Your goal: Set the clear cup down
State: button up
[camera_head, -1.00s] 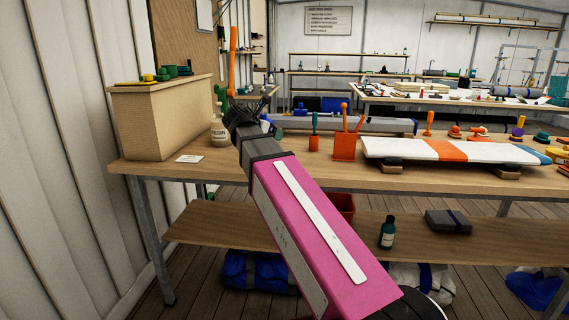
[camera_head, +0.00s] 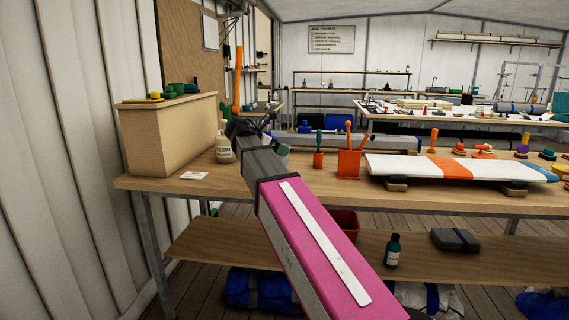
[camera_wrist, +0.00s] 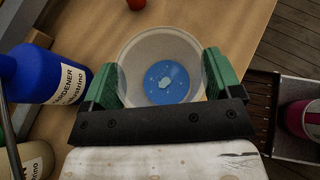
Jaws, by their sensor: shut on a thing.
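The clear cup (camera_wrist: 133,57) shows in the wrist view as a round, see-through wall with a blue bottom that has a pale patch on it. My gripper (camera_wrist: 161,80) is shut on the cup, with one green finger on each side of it. The wooden bench top (camera_wrist: 225,25) lies below; I cannot tell whether the cup touches it. In the head view my arm hides most of the gripper and cup, over the left part of the bench (camera_head: 320,182).
A blue hardener bottle (camera_wrist: 45,78) stands close to the left finger, with a cream bottle (camera_wrist: 32,160) beside it. In the head view an orange holder (camera_head: 349,163) and a white-and-orange board (camera_head: 405,166) are to the right. A wooden box (camera_head: 165,140) stands at left.

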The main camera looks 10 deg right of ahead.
aim_at(284, 161)
jog(key=x, duration=0.3)
jog(key=shift+f, duration=2.1)
jog(key=o, duration=0.8)
jog(key=v, duration=1.2)
jog(key=shift+s, duration=0.1)
